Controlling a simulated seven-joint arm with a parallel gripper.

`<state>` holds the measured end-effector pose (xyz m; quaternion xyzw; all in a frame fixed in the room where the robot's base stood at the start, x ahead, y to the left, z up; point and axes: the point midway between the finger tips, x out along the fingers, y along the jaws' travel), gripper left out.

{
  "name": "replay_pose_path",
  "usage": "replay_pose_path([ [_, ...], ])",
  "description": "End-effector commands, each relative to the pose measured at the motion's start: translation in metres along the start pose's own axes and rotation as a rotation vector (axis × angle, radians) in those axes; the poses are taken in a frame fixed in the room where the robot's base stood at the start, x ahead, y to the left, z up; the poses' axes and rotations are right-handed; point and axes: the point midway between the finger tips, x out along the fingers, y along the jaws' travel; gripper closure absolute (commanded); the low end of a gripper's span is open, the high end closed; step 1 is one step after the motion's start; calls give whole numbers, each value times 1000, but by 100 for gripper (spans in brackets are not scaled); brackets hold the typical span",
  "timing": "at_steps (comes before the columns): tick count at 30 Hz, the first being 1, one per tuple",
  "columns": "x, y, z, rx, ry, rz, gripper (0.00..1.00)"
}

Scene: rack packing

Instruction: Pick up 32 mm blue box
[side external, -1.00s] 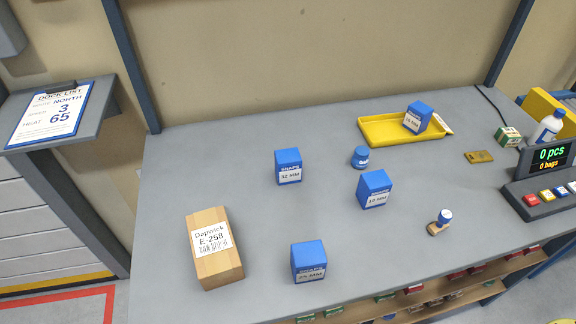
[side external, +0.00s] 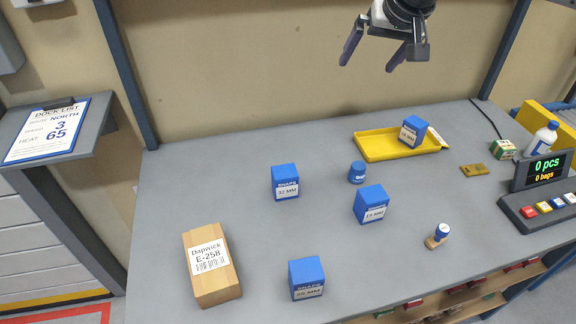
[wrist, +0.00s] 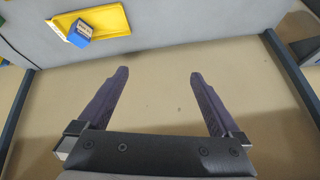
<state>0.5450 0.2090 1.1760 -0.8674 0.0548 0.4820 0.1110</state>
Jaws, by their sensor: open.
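The 32 mm blue box (side external: 285,182) stands upright on the grey table, left of centre in the side external view, its white label facing the camera. My gripper (side external: 370,58) is high above the back of the table, to the right of that box and well apart from it. Its fingers are spread, with nothing between them. In the wrist view my gripper (wrist: 157,75) is also open and empty, and the 32 mm box does not show there.
Other blue boxes stand nearby: one at the front (side external: 306,278) and one right of centre (side external: 371,204). A small blue jar (side external: 357,172), a yellow tray (side external: 372,150) holding a blue box (side external: 414,131), a carton (side external: 211,264) and a stamp (side external: 437,236) are also on the table.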

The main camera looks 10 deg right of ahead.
Motion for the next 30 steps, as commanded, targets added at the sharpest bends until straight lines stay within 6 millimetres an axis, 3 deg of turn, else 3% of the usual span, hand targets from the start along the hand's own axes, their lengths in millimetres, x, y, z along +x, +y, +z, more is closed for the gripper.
replay_pose_path([
  [1,25,-23,10,-28,-20,2,0],
  [3,53,-49,23,-64,-40,4,0],
  [6,91,-81,49,-121,-72,11,0],
  [10,130,-106,88,-183,-120,25,0],
  [15,154,-119,122,-231,-163,42,0],
  [18,162,-121,126,-236,-163,39,0],
  [30,228,-116,136,-234,-162,39,0],
])
